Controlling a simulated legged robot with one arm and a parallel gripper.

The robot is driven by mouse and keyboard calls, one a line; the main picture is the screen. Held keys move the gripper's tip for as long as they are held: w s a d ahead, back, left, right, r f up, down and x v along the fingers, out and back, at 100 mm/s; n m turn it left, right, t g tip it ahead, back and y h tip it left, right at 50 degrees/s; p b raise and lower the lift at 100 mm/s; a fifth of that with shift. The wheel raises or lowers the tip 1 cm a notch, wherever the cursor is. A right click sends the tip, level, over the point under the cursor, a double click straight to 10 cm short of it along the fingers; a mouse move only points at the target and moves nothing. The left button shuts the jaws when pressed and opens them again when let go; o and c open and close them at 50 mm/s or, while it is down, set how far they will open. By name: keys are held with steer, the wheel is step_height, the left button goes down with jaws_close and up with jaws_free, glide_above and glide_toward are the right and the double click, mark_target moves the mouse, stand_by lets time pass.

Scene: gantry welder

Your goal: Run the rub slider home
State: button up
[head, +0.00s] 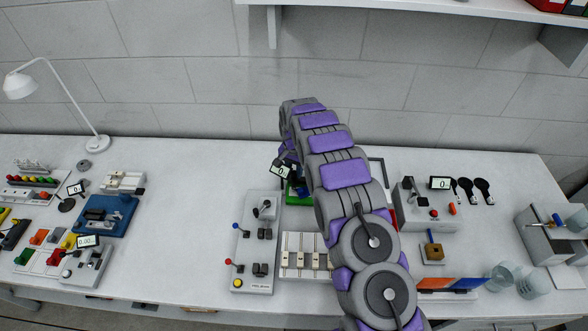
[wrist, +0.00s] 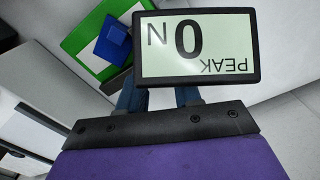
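A green-edged board (wrist: 85,50) with a white face lies under my gripper in the wrist view, with a blue block (wrist: 113,42) on it. A green edge (head: 298,200) of it shows beside my arm in the head view; the rest is hidden. I cannot tell for sure that the blue block is the rub slider. My gripper (wrist: 160,98) points down toward the bench, its bluish fingers partly hidden by a small display (wrist: 196,46) reading 0 N PEAK, upside down. The fingertips and anything between them are hidden.
A grey panel with levers and switches (head: 257,240) and a white block with several sliders (head: 300,256) stand in front. A grey control box (head: 428,206) is at right, a blue fixture (head: 106,214) at left. Bench between fixture and panel is clear.

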jaws_close()
steer(key=d+p, duration=0.1)
steer(key=d, duration=0.8)
steer(key=shift+d, duration=0.2)
steer(key=shift+a, duration=0.1)
steer(key=shift+c, duration=0.3)
jaws_free()
steer(key=o, duration=0.4)
steer(key=shift+d, duration=0.2)
